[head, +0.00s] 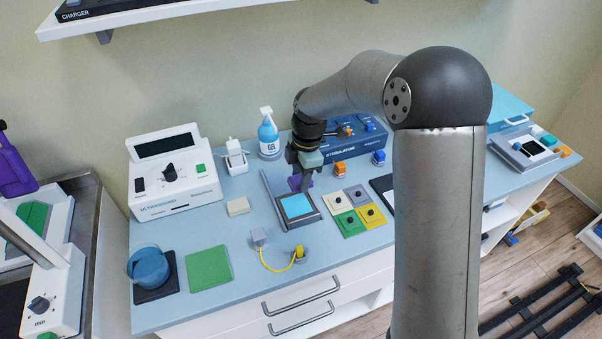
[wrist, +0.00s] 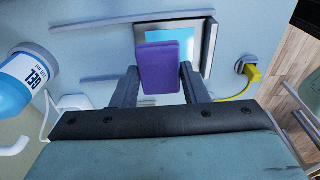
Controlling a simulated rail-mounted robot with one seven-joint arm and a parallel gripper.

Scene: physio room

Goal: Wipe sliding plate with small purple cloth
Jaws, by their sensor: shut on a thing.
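The small purple cloth (wrist: 165,68) is a thick block-like pad held upright between the two fingers of my gripper (wrist: 158,84) in the wrist view. In the head view my gripper (head: 303,177) points down, with a bit of the purple cloth (head: 293,184) showing at its tips. Just in front of it lies a light-blue square plate in a grey frame (head: 296,206), which looks like the sliding plate. In the wrist view the plate (wrist: 183,34) is partly hidden behind the cloth. I cannot tell whether the cloth touches the plate.
A long grey bar (head: 273,199) runs along the plate's left side. Coloured pads (head: 350,223) sit close on the right. The stimulator (head: 356,144) and gel bottle (head: 268,136) stand behind. A yellow cable (head: 275,267) lies in front. A white sponge-like block (head: 238,206) is left.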

